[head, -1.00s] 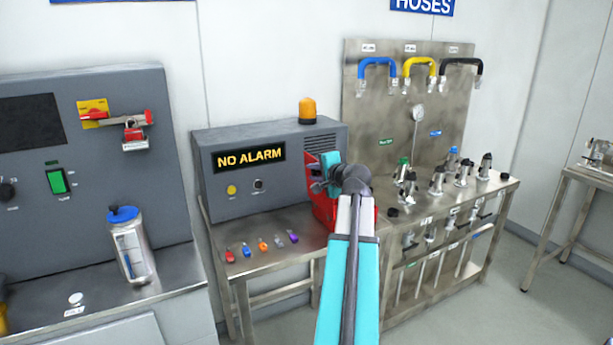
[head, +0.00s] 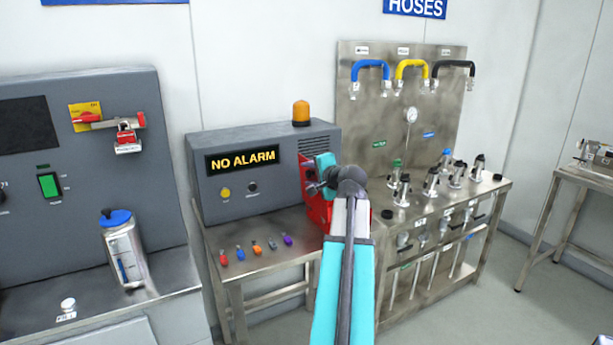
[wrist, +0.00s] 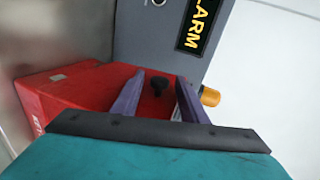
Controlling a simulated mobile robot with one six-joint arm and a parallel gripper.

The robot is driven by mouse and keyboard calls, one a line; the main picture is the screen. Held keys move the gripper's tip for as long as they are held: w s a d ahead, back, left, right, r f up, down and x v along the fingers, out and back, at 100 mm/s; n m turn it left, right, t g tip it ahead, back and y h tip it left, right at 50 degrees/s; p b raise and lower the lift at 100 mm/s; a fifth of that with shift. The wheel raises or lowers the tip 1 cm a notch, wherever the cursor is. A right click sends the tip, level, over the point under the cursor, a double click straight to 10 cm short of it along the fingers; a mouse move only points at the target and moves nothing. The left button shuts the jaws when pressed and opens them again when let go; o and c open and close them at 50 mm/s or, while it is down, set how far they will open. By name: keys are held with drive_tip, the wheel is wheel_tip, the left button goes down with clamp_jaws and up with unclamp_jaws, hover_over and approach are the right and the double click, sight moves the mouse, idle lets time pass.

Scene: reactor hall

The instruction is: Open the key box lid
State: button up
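The red key box (head: 318,212) stands on the steel bench, right of the alarm panel, and is largely hidden by my arm in the head view. A red panel (head: 305,172), apparently its lid, rises above the box beside my gripper (head: 318,176); its exact angle is unclear. In the wrist view, the box's lettered red side (wrist: 40,105) is at left, and a red face with a black knob (wrist: 157,85) is ahead. My gripper (wrist: 160,95) is open, its two purple fingers apart on either side of the knob. Contact with the red face is unclear.
The grey alarm panel (head: 220,177) reading NO ALARM, with an orange beacon (head: 301,113), stands close behind the box. Several coloured keys (head: 257,247) lie at the bench front. A hose station (head: 400,130) with several fittings is at right.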

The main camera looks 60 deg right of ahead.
drive_tip(key=b+v, duration=0.1)
drive_tip(key=v, duration=1.2)
drive_tip(key=shift+w, duration=0.1)
